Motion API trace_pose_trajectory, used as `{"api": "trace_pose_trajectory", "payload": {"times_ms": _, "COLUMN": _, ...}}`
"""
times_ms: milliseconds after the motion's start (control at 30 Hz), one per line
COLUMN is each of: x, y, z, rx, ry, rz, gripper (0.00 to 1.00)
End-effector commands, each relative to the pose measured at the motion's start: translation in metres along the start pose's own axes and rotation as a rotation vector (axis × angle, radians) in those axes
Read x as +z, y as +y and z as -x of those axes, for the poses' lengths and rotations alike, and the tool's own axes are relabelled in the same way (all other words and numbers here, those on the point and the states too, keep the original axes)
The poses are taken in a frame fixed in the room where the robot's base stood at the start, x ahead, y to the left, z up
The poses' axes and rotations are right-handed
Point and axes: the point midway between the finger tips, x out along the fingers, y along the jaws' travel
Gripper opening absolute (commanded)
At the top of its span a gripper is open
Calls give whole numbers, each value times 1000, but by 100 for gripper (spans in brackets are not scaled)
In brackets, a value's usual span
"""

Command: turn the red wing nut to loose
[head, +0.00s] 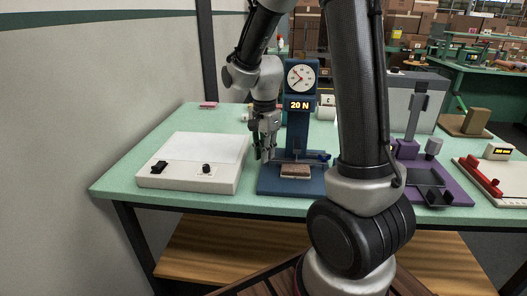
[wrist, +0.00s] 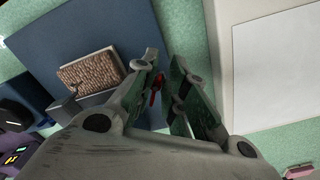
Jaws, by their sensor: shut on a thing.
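The red wing nut (wrist: 155,90) shows as a small red piece between my gripper's fingers in the wrist view, partly hidden by them. My gripper (wrist: 166,72) is shut on it. In the head view my gripper (head: 264,154) points down at the left side of the blue test stand (head: 298,133), and the wing nut cannot be made out there. The stand carries a round dial and a display reading 20 N. A brown tufted sample (head: 295,170) lies on the stand's base; it also shows in the wrist view (wrist: 92,70).
A white light-panel box (head: 193,160) with black knobs stands to the left on the green table (head: 115,180). A purple fixture (head: 450,187) and a pale plate with a red bar (head: 482,177) are at the right. A pink block (head: 208,105) lies at the back left.

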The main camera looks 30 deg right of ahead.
Motion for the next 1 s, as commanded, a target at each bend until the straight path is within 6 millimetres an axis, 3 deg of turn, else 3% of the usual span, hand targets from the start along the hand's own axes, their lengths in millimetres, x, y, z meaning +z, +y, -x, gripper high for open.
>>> {"api": "trace_pose_trajectory", "payload": {"times_ms": 1000, "x": -8, "y": 15, "z": 0, "rx": -1, "ry": 1, "rz": 954, "gripper": 0}}
